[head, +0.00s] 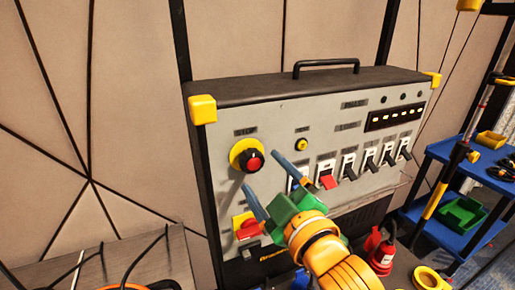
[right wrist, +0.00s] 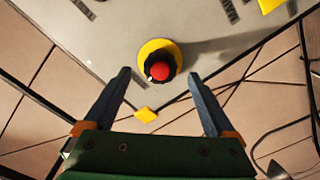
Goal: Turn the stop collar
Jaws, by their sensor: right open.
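The stop collar (head: 246,165) is a black ring around a red button on a round yellow plate, at the left of the grey panel. In the right wrist view the collar (right wrist: 150,60) shows between the fingertips, with a small white mark at its lower left. My right gripper (head: 260,173) has green jaws with blue-grey fingers. It is open and empty, in front of the panel to the lower right of the collar in the head view. No finger visibly touches the collar. My left gripper is not in view.
The panel (head: 285,120) also carries a small yellow button (head: 301,144), a row of switches (head: 370,160) and a red-and-yellow switch (head: 246,226) below the collar. A blue cart (head: 440,154) stands at the right. Cables lie on a surface at the lower left.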

